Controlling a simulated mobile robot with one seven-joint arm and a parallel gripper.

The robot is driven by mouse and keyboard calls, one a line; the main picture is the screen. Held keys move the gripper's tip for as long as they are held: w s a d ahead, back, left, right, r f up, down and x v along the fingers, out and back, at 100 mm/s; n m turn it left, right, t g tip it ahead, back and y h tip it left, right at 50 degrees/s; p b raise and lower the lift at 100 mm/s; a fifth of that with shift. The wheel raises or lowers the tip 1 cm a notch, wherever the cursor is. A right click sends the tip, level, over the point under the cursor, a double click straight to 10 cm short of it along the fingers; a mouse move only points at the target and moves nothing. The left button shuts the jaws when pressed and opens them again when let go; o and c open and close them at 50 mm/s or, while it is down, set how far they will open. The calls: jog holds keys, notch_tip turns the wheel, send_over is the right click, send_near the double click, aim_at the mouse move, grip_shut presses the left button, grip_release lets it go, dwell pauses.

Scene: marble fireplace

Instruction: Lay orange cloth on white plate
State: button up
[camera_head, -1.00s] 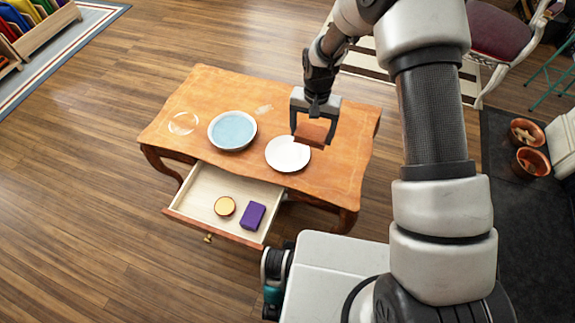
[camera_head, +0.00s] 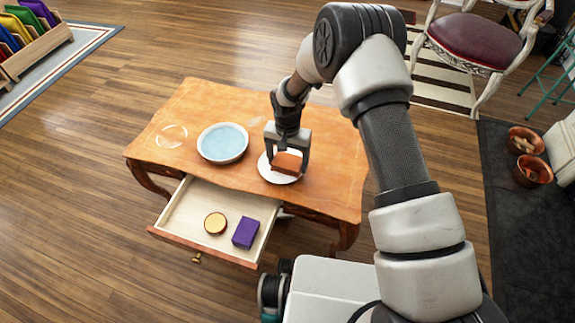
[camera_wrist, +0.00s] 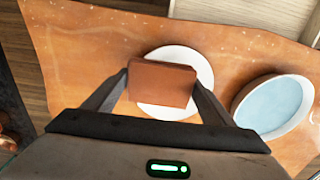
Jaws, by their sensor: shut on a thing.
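The orange cloth (camera_head: 287,163) is a small folded brown-orange block. My gripper (camera_head: 287,158) is shut on it, with one finger at each end, as the wrist view also shows for the cloth (camera_wrist: 162,83). The white plate (camera_head: 268,171) lies on the wooden table, and the cloth is over it in both views. The plate's rim (camera_wrist: 205,65) shows around the cloth in the wrist view. I cannot tell whether the cloth touches the plate.
A bowl with a pale blue inside (camera_head: 222,143) stands left of the plate. A clear glass dish (camera_head: 171,136) is farther left. The open drawer (camera_head: 185,215) holds a round gold-topped item (camera_head: 215,223) and a purple block (camera_head: 245,233). The table's right side (camera_head: 335,180) is clear.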

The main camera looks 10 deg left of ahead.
aim_at(288, 161)
jog(key=shift+f, duration=0.5)
jog(key=shift+f, duration=0.15)
jog(key=shift+f, duration=0.4)
jog(key=shift+f, duration=0.1)
jog(key=o, duration=1)
notch_tip(288, 161, up, 13)
jog(key=p, duration=0.3)
jog(key=shift+r, duration=0.2)
